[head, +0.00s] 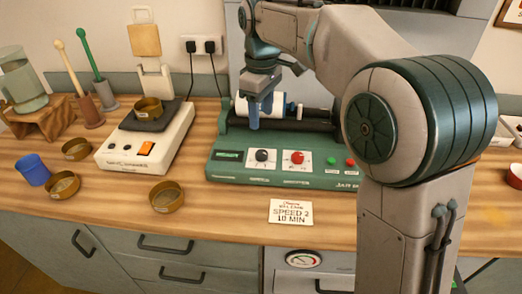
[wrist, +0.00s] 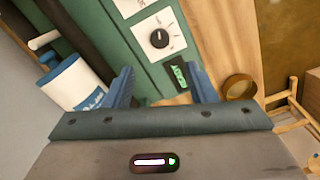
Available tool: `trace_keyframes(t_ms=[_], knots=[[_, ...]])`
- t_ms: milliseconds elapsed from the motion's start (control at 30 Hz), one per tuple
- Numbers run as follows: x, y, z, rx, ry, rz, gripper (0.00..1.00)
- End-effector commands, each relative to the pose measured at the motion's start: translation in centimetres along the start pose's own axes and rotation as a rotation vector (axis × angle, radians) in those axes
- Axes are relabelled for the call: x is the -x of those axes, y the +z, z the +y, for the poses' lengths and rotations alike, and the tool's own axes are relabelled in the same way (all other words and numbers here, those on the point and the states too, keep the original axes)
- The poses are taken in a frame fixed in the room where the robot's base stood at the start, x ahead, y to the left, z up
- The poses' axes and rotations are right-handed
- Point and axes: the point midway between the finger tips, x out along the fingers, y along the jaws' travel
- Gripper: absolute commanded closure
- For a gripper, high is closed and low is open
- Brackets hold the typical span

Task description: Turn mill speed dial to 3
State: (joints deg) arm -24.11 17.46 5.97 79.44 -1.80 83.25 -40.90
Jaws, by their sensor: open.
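The green mill (head: 225,170) stands on the wooden bench. Its black speed dial (head: 262,156) is on the front panel, left of a red dial (head: 296,158). The speed dial also shows in the wrist view (wrist: 159,39), on a white plate with marks too small to read, so I cannot tell its setting. My gripper (head: 257,122) hangs above the mill, up and back from the dial, touching nothing I can see. In the wrist view its two fingers (wrist: 161,87) are apart and empty. The dial lies beyond the fingertips.
A white jar (wrist: 72,82) lies on the mill's rollers beside my gripper. A card (head: 291,212) reading "SPEED 2 10 MIN" lies in front. A lit display (head: 229,155) is left of the dial. A white scale (head: 146,145) and brass dishes (head: 166,196) stand left.

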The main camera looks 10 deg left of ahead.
Motion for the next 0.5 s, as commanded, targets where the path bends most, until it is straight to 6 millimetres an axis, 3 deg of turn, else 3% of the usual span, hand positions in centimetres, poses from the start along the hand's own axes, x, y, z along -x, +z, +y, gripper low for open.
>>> trace_keyframes(t_ms=[300,500], knots=[[-7.0,0.1,-0.1,-0.001,-0.003,-0.003,0.49],[-10.1,0.0,-0.1,-0.001,-0.001,-0.001,0.49]])
